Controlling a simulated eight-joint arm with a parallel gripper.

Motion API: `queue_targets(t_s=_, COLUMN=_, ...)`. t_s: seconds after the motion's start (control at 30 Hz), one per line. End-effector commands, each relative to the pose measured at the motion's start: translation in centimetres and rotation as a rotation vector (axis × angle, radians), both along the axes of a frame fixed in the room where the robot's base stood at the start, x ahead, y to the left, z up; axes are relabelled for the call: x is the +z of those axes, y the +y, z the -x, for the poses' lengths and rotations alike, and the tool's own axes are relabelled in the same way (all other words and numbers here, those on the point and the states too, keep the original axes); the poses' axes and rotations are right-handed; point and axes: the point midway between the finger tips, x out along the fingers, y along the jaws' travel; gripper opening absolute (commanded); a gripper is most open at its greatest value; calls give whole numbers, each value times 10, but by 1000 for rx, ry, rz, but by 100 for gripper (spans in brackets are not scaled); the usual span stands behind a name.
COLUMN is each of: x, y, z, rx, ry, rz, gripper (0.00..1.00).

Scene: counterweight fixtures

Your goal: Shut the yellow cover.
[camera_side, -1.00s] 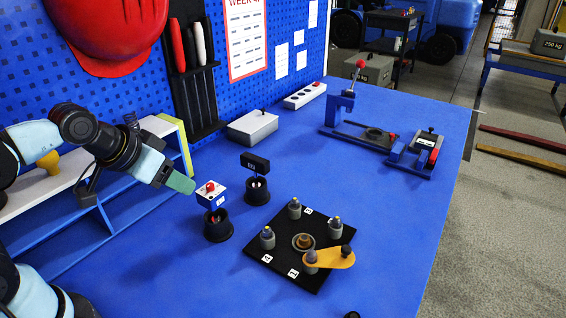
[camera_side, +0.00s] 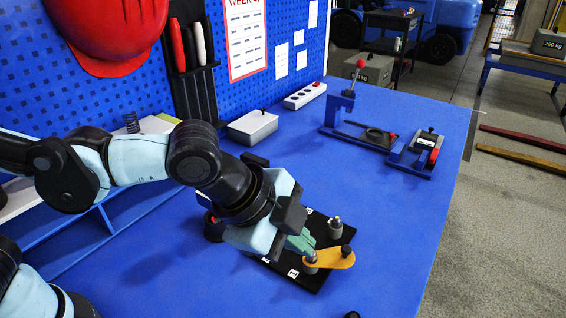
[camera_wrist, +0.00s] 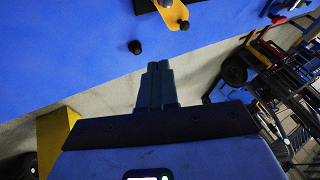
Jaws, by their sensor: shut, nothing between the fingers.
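The yellow cover (camera_side: 332,259) is a flat arm with a black knob at its right end, on the front right of a black plate (camera_side: 308,284). It is swung out to the side, off the plate's middle. It also shows at the top of the wrist view (camera_wrist: 173,13). My gripper (camera_side: 308,246) has green fingers, shut and empty, pointing down over the plate near the cover's left end. Whether they touch the cover I cannot tell. The gripper and arm hide the plate's middle socket and left posts. The shut fingers show in the wrist view (camera_wrist: 158,66).
A grey post (camera_side: 335,229) stands on the plate behind the cover. A small black knob-like piece (camera_side: 352,315) lies at the table's front edge. A blue clamp fixture (camera_side: 345,105) and grey box (camera_side: 253,127) stand farther back. The table right of the plate is clear.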

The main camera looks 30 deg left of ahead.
Motion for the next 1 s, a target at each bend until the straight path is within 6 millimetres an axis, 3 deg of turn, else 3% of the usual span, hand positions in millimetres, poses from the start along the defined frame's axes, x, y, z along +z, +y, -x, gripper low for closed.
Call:
queue_targets(t_s=0.9, x=-83, y=-31, z=-44, rx=7, ry=2, rz=2, gripper=0)
queue_targets(t_s=1.0, x=-85, y=-29, z=-60, rx=10, ry=2, rz=3, gripper=0)
